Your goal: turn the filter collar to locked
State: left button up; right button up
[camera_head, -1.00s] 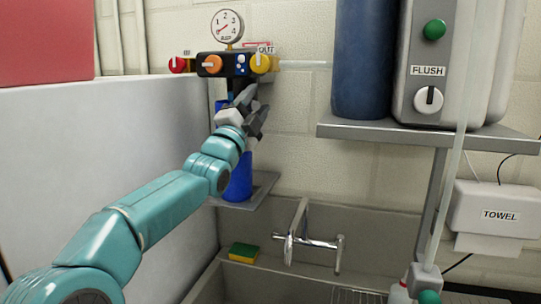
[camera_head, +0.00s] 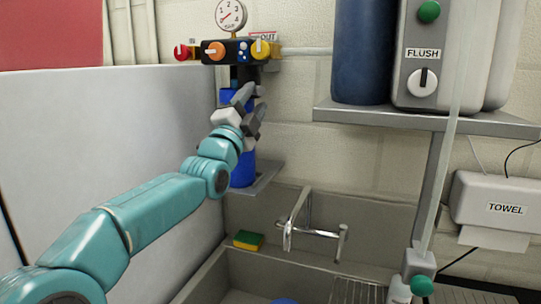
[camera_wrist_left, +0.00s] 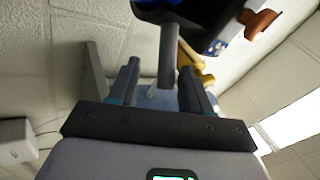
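The blue filter (camera_head: 243,172) stands upright below the dark valve block (camera_head: 240,52). The collar at its top is mostly hidden by my left gripper (camera_head: 252,106), which is in front of the filter's upper part. In the left wrist view, the two fingers of my left gripper (camera_wrist_left: 160,85) are apart. A grey bar (camera_wrist_left: 168,55), perhaps the collar's handle, reaches between them, with a gap visible on at least one side. Whether the collar is locked cannot be told. My right gripper is not in view.
A pressure gauge (camera_head: 230,15) and red, orange and yellow knobs are close above the gripper. A large grey panel (camera_head: 110,140) stands at the left. A sink with a faucet (camera_head: 300,225) lies below, and a shelf (camera_head: 425,120) juts out at the right.

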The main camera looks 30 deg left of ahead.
pick_arm(q)
jog(key=b+v, duration=0.7)
jog(key=v, duration=0.5)
jog(key=w+d+n, duration=0.4)
jog(key=d+n, duration=0.3)
jog(key=n, duration=1)
jog(key=shift+w+d, duration=0.2)
jog(key=shift+w, duration=0.05)
jog(key=shift+r, duration=0.1)
